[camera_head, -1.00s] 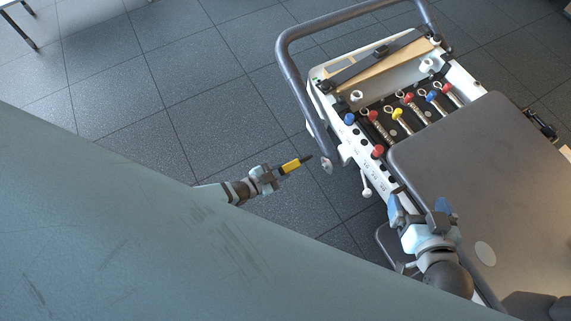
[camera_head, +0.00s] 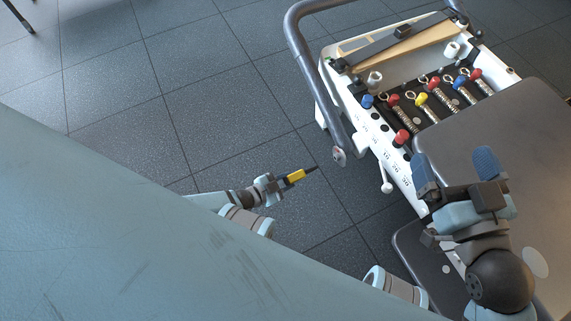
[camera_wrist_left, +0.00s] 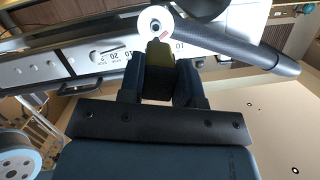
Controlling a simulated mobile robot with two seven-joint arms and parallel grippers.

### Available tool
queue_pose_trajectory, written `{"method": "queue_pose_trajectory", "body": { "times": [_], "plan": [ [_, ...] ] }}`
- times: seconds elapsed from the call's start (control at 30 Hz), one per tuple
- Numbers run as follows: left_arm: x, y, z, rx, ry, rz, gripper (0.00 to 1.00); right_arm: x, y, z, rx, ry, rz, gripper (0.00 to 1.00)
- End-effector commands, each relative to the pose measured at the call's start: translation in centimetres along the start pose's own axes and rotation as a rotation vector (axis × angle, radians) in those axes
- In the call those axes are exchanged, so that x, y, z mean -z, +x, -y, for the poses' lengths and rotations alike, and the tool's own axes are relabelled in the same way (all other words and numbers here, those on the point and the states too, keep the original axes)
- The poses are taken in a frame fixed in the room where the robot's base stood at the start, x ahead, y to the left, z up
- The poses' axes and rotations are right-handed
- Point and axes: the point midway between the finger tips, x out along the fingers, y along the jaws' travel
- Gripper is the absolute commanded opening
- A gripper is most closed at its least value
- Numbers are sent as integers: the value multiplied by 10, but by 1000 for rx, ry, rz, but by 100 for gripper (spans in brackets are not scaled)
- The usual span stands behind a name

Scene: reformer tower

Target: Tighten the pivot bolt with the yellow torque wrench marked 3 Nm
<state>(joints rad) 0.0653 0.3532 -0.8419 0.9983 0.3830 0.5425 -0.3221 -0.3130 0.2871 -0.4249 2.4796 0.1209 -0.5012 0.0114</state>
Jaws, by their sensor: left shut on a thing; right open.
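My left gripper (camera_head: 272,186) is shut on a yellow tool with a dark shaft, the yellow torque wrench (camera_head: 296,175), and holds it over the floor, left of the reformer. In the left wrist view the yellow wrench (camera_wrist_left: 158,54) shows between the dark fingers, with a round white end of the grey frame tube (camera_wrist_left: 155,22) behind it. The 3 Nm mark cannot be read. My right gripper (camera_head: 458,165) is open and empty, over the reformer near the carriage's left edge. I cannot tell which part is the pivot bolt; the round tube end (camera_head: 339,154) shows on the frame.
The reformer's white rail (camera_head: 402,170) carries dark holes and a red knob (camera_head: 402,137). Several coloured springs (camera_head: 433,96) lie in the frame. The dark carriage (camera_head: 500,130) fills the right. A grey curved tube (camera_head: 305,60) rises at the left end. Tiled floor left is clear.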

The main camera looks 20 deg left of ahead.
Motion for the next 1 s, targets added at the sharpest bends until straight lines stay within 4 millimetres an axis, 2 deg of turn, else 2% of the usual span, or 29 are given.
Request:
{"method": "queue_pose_trajectory", "body": {
  "times": [0.33,0.8,1.0],
  "plan": [
    [2,9,0,1,-1,-1,0,-1,1,-1,-1,-13,-7,100],
    [10,50,0,0,0,-2,0,-3,3,-6,-6,-84,-42,100],
    [13,57,0,0,-1,0,0,2,4,-9,-4,-114,-58,100]
  ]
}}
